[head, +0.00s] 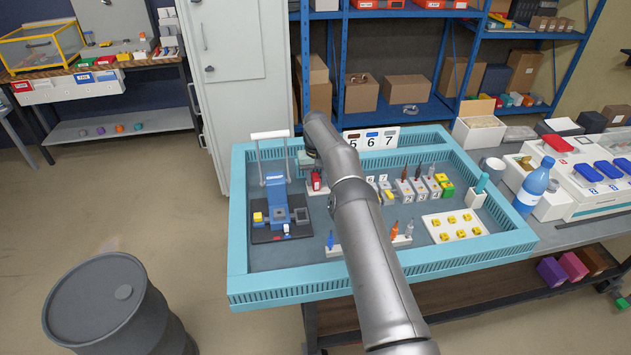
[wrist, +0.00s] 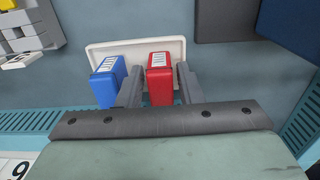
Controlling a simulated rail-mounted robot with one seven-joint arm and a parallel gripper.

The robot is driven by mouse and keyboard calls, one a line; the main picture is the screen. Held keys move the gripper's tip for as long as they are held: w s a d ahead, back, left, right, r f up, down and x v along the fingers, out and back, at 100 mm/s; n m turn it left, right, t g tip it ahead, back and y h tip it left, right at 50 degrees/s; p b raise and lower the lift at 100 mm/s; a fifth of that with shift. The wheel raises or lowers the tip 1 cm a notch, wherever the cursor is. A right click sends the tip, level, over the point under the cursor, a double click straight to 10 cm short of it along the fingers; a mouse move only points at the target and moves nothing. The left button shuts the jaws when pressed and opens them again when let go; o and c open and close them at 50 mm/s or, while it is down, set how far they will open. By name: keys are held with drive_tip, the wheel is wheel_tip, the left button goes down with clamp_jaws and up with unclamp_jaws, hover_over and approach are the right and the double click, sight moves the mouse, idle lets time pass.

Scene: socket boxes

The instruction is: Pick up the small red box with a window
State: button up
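The small red box (wrist: 160,82) with a pale striped window on top stands on a white holder (wrist: 138,48) in the wrist view. It also shows in the head view (head: 316,182), just left of my arm. My gripper (wrist: 159,68) is open, with one finger on each side of the red box. Narrow gaps seem to show beside the box, and I cannot tell whether either finger touches it. A blue box (wrist: 108,82) of the same kind stands just left of the left finger. In the head view my arm hides most of the gripper.
A teal-walled tray (head: 300,292) surrounds the work area. A blue and grey fixture (head: 277,203) stands left of the red box. Bottles, grey blocks and a white board with yellow pieces (head: 455,226) stand to the right. Dark panels (wrist: 225,20) lie at the wrist view's upper right.

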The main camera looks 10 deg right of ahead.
drive_tip(key=shift+f, duration=0.15)
clamp_jaws()
